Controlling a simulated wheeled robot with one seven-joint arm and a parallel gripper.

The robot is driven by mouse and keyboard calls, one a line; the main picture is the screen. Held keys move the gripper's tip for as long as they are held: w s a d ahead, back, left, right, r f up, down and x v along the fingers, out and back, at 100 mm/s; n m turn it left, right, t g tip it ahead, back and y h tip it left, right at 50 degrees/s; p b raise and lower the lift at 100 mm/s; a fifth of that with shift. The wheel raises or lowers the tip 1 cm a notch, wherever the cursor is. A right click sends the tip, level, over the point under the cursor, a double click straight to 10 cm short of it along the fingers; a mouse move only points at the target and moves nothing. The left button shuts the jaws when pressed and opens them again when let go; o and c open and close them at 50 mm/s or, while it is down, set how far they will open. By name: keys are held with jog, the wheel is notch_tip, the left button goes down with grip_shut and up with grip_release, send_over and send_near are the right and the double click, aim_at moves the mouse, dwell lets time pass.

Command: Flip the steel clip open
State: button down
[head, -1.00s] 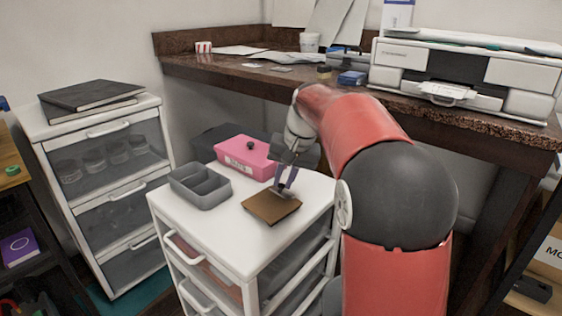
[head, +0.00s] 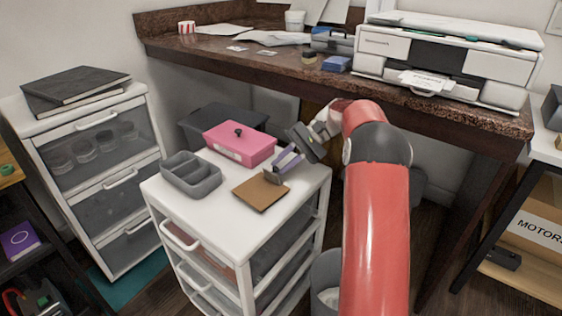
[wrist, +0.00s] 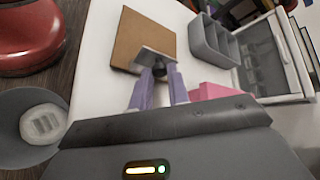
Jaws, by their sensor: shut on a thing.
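The brown clipboard (head: 260,195) lies flat on the white top of the drawer unit (head: 215,208). It also shows in the wrist view (wrist: 143,36). The steel clip (wrist: 154,56) is at the board's edge nearest my gripper and looks tilted up from the board. My gripper (wrist: 158,74) has its purple fingers shut on the clip, with a small dark part between the fingertips. In the head view my gripper (head: 277,172) comes in low from the right and partly hides the clip.
A grey divided tray (head: 190,178) stands left of the clipboard, and a pink box (head: 240,143) with a dark knob is behind it. A dark desk with a printer (head: 440,62) is behind. The drawer top's front left is clear.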

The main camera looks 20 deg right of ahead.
jog(key=shift+w+d+f+g+y, duration=0.15)
jog(key=shift+f+g+y, duration=0.1)
jog(key=shift+y, duration=0.3)
jog(key=shift+w+d+f+g+y, duration=0.15)
jog(key=shift+g+y, duration=0.1)
jog(key=shift+y, duration=0.3)
jog(key=shift+s+f, duration=0.1)
jog(key=c, duration=1.3)
grip_release()
jog(key=shift+c, duration=0.2)
